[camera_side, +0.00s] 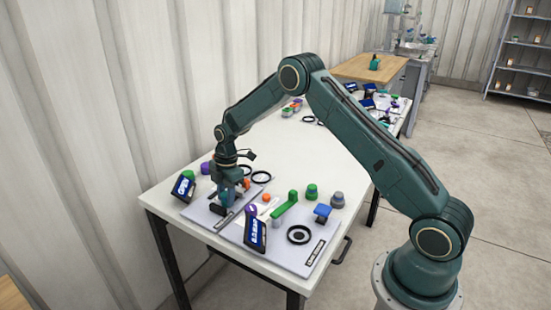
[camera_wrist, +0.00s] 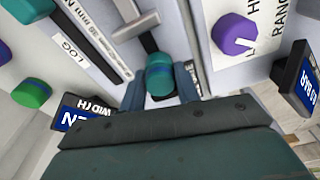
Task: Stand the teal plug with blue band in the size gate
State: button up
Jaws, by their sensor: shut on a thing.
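The teal plug with a blue band (camera_wrist: 159,76) is between the fingers of my gripper (camera_wrist: 160,88) in the wrist view. My gripper is shut on it. In the side view my gripper (camera_side: 226,198) is low over the left part of the grey panel, and the plug is mostly hidden by the fingers. A dark strip with a grey crossbar (camera_wrist: 136,27) lies just beyond the plug in the wrist view; it may be part of the size gate. I cannot tell whether the plug touches the surface.
In the side view, a green lever (camera_side: 285,207), green plug (camera_side: 312,191) and black ring (camera_side: 299,235) are to the right.

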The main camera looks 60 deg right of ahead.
jog(key=o, duration=1.1)
jog(key=shift+c, duration=0.2)
jog(key=shift+r, duration=0.15)
notch_tip(320, 180, up, 13)
jog(key=d, duration=0.1)
jog(key=shift+s+d+r, duration=0.15)
jog(key=shift+d+r, duration=0.05)
jog(key=shift+d, duration=0.1)
